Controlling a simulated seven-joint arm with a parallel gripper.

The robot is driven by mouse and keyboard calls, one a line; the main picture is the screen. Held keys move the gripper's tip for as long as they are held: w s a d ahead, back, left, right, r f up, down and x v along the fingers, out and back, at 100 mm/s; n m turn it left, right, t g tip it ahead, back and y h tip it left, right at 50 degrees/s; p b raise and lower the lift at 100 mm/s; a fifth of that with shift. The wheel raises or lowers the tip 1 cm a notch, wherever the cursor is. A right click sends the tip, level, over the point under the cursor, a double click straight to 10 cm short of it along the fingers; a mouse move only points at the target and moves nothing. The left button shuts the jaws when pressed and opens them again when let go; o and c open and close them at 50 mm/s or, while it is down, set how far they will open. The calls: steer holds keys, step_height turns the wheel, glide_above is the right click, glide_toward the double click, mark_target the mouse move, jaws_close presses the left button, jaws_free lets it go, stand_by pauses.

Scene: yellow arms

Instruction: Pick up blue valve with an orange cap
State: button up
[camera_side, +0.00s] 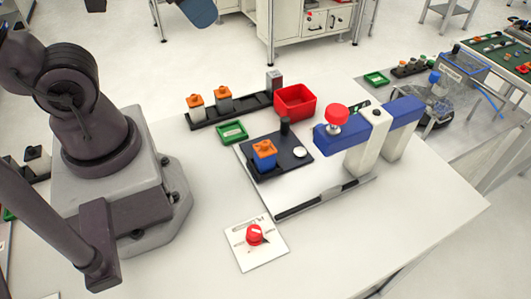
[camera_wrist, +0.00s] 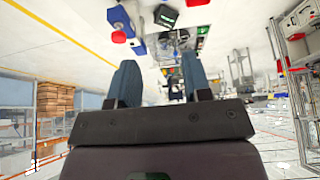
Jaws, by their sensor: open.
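The blue valve with an orange cap (camera_side: 265,156) stands upright on a small black plate (camera_side: 295,150) in the side view, left of the blue and white fixture. In the wrist view my gripper (camera_wrist: 158,64) shows two blue-grey fingers spread apart with nothing between them. I cannot pick out the valve for sure in the wrist view.
Two white valves with orange caps (camera_side: 223,99) stand in a black rack behind. A red bin (camera_side: 294,102), a green tray (camera_side: 232,132) and the fixture with a red knob (camera_side: 336,116) surround the plate. A red button (camera_side: 254,235) sits in front. The table's right front is clear.

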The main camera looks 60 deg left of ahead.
steer(key=o, duration=0.5)
